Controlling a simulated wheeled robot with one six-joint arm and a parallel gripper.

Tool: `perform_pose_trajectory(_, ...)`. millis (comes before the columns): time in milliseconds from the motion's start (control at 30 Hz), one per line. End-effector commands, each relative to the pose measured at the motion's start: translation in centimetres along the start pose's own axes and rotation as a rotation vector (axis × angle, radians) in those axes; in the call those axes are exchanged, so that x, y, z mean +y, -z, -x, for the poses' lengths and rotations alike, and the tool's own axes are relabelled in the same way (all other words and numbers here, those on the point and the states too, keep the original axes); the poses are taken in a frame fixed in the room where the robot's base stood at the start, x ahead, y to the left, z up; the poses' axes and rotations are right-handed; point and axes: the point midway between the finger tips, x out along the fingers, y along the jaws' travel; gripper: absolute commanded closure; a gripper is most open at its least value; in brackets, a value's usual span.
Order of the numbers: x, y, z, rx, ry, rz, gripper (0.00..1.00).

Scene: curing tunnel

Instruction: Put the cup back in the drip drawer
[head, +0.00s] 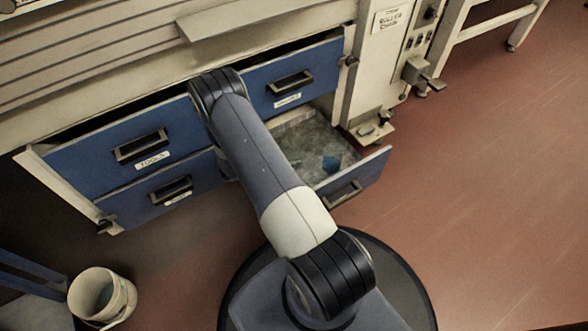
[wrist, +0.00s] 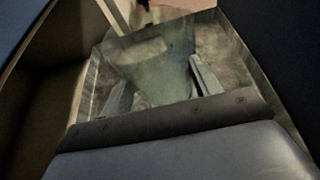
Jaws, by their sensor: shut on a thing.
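My gripper (wrist: 162,75) is shut on a pale, murky grey-green cup (wrist: 155,68), seen between its two fingers in the wrist view. The cup is blurred, and its lower edge is hard to make out. The open drawer (head: 374,166) at the lower right of the cabinet has a grey, stained inside. Its grey inside also shows around the cup in the wrist view (wrist: 215,45). I cannot tell whether the cup touches the drawer floor. In the head view my arm hides the gripper. A small blue thing (head: 331,160) shows inside the drawer there.
A blue drawer (head: 310,82) stands partly open above the drip drawer. Two more blue drawers (head: 120,165) are on the left, the upper one ajar. A white bucket (head: 103,297) stands at the lower left. The red floor on the right is clear.

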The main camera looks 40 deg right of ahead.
Motion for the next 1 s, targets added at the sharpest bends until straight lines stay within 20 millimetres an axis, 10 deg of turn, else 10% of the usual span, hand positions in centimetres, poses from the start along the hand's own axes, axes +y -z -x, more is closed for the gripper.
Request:
perform_pose_trajectory(567,-0.1,8.2,-3.4,0.0,0.001,0.001,0.66)
perform_pose_trajectory(967,-0.1,8.7,-3.6,0.0,0.001,0.0,0.66)
perform_pose_trajectory(1000,-0.1,8.5,-3.5,0.0,0.001,0.0,0.38)
